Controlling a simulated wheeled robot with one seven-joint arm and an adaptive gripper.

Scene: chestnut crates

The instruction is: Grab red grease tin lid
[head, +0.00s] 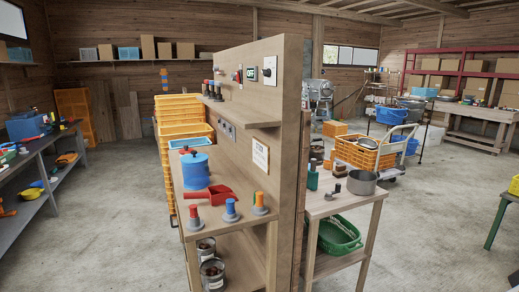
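I cannot clearly make out a red grease tin lid in the head view. On the wooden shelf unit's middle board, a red-topped piece on a grey round base (195,218) stands at the front left. A blue-topped one (231,211) and an orange-topped one (260,203) stand to its right. A red scoop (213,194) lies behind them, beside a blue lidded pot (195,170). Small items with red and blue tops (211,89) stand on the upper ledge, too small to tell apart. My gripper is not in view.
A side table (345,201) with a metal pot (362,182) stands right of the wooden partition (290,110). Stacked yellow crates (181,108) stand behind the unit. A workbench (40,165) lines the left. Concrete floor (110,225) is clear between the bench and unit.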

